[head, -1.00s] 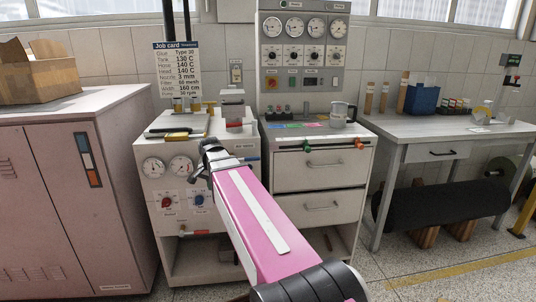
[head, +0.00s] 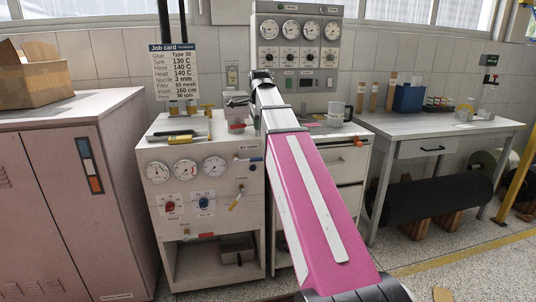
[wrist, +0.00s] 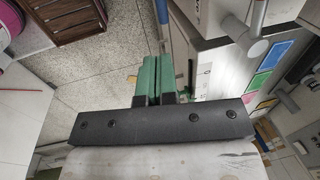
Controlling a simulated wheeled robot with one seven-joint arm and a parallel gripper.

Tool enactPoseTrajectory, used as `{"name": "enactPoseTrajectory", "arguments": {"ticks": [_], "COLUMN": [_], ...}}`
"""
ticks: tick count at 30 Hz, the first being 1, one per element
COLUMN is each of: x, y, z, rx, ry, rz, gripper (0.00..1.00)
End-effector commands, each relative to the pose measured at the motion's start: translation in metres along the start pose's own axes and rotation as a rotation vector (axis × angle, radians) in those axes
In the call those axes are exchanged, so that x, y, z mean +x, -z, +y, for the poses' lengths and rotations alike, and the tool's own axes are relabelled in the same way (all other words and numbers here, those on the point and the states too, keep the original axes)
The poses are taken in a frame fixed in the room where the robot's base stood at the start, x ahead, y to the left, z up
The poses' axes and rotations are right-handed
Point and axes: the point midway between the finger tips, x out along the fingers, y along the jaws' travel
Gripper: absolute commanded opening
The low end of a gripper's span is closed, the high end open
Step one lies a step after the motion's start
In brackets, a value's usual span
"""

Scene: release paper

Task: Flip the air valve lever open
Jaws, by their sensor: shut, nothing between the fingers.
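The air valve (head: 238,160) is on the front of the white glue machine in the head view, below its small label. In the head view my arm's end (head: 262,78) rises above the machine top, and the fingers are hidden.
A drawer cabinet (head: 345,160) stands behind my arm. A pink cabinet (head: 60,200) is at left. A kettle-like cup (head: 337,113) stands on the counter.

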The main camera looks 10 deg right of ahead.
Motion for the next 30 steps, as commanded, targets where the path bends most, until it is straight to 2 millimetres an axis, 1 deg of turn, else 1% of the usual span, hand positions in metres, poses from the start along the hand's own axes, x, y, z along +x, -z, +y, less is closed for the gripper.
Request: {"name": "enactPoseTrajectory", "arguments": {"ticks": [3, 11, 16, 20, 30], "x": [-0.005, -0.004, 0.001, 0.015, 0.068], "y": [0.000, 0.000, 0.000, 0.000, 0.000], "z": [-0.001, -0.001, -0.001, 0.000, 0.000], "rx": [0.013, 0.013, 0.013, 0.012, 0.012], "ry": [0.002, 0.002, 0.001, 0.001, 0.000], "rz": [0.000, 0.000, 0.000, 0.000, 0.000], "gripper": [0.00, 0.00, 0.00, 0.00, 0.00]}}
